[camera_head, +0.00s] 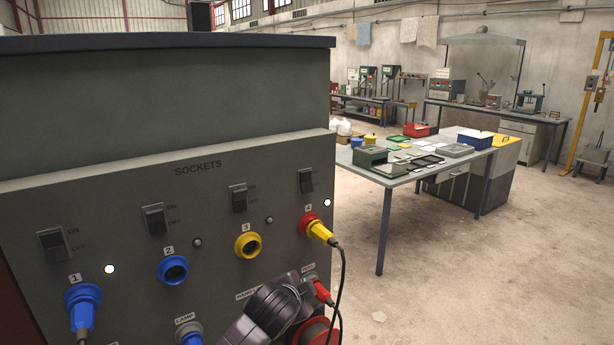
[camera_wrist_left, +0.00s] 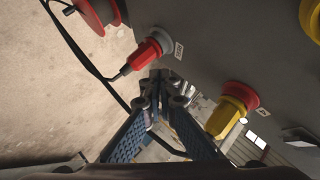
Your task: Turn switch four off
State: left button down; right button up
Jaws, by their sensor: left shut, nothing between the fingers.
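Switch four (camera_head: 306,180) is a dark rocker at the upper right of the grey sockets panel (camera_head: 215,215). The small lamp (camera_head: 327,202) beside it glows white. Below it a yellow plug (camera_head: 320,232) sits in the red socket 4; the plug also shows in the left wrist view (camera_wrist_left: 222,118). The dark body of my left gripper (camera_head: 270,308) is low in front of the panel, below switch four and apart from it. In the left wrist view the left gripper (camera_wrist_left: 160,82) is shut and empty, its tips near a red plug (camera_wrist_left: 146,54). My right gripper is not in view.
Switches one (camera_head: 54,245), two (camera_head: 154,219) and three (camera_head: 238,197) run to the left. Switch one's lamp (camera_head: 109,268) is lit. Black cables (camera_head: 342,275) hang at the panel's right edge. A cluttered table (camera_head: 400,182) stands behind; floor to the right is clear.

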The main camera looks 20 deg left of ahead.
pick_arm(q)
jog(key=s+r+m+t+p, duration=0.1)
jog(key=r, duration=1.1)
jog(key=s+d+r+m+t+p, duration=0.1)
jog(key=s+r+t, duration=0.1)
jog(key=r, duration=1.1)
jog(key=shift+s+d+r+m+p, duration=0.25)
jog(key=shift+r+m+p, duration=0.05)
jog(key=shift+m+p, duration=0.1)
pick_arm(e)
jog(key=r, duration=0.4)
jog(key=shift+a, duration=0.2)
pick_arm(q)
jog(key=shift+w, duration=0.1)
jog(key=p, duration=0.4)
send_near(310, 192)
jog(key=w+d, duration=0.3)
jog(key=w+a+f+p, duration=0.2)
jog(key=a, duration=0.1)
jog(key=shift+w+a, duration=0.1)
jog(key=shift+w, duration=0.15)
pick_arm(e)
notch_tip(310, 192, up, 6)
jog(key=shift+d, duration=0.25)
